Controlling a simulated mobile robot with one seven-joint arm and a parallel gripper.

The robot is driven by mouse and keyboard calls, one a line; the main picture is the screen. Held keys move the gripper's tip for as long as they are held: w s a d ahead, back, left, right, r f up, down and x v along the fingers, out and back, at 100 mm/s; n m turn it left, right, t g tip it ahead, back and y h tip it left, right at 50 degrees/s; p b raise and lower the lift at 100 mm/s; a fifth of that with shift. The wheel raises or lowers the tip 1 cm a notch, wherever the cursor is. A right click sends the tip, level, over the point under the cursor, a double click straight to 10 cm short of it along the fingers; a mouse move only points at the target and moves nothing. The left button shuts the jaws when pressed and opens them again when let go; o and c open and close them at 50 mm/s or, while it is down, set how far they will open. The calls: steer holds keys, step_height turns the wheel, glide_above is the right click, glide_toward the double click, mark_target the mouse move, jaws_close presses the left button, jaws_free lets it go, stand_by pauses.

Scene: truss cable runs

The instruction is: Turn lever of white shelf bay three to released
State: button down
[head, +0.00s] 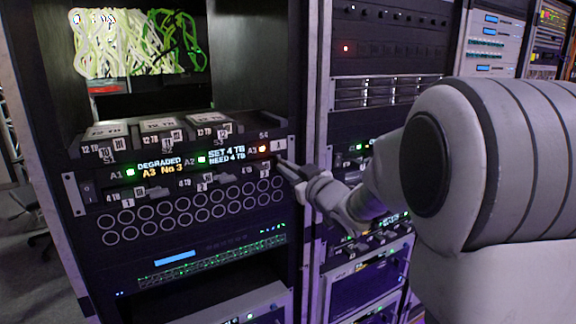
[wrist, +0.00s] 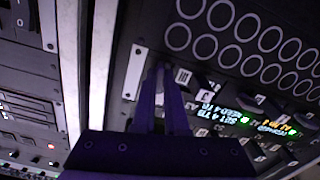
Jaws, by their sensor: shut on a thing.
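The shelf unit (head: 185,175) has a white "A" plate at its right end and bays marked A1, A2 and A3. Bay A3's light (head: 262,149) glows orange; the A1 light (head: 130,172) and A2 light (head: 201,159) are green. The display (head: 160,168) reads "DEGRADED A3 No 3". My gripper (head: 281,162) reaches in from the right to the shelf's right end, beside bay three. In the wrist view its fingers (wrist: 161,70) are nearly together on a small dark part, seemingly bay three's lever. The fingers mostly hide it, so its angle cannot be told.
Loose drives marked 12 TB (head: 158,124) lie on a ledge above the shelf. Rows of round holes (head: 190,208) are below. A rack post (head: 316,90) stands close right of my gripper, with another equipment rack (head: 385,60) beyond it. Pale cables (head: 135,42) hang at the top.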

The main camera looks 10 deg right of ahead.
steer(key=shift+m+p, duration=0.4)
steer(key=shift+m, duration=0.8)
steer(key=c, duration=0.9)
jaws_free()
steer(key=shift+c, duration=0.2)
steer(key=p+v, duration=0.1)
steer(key=v, duration=1.6)
steer(key=shift+s, duration=0.2)
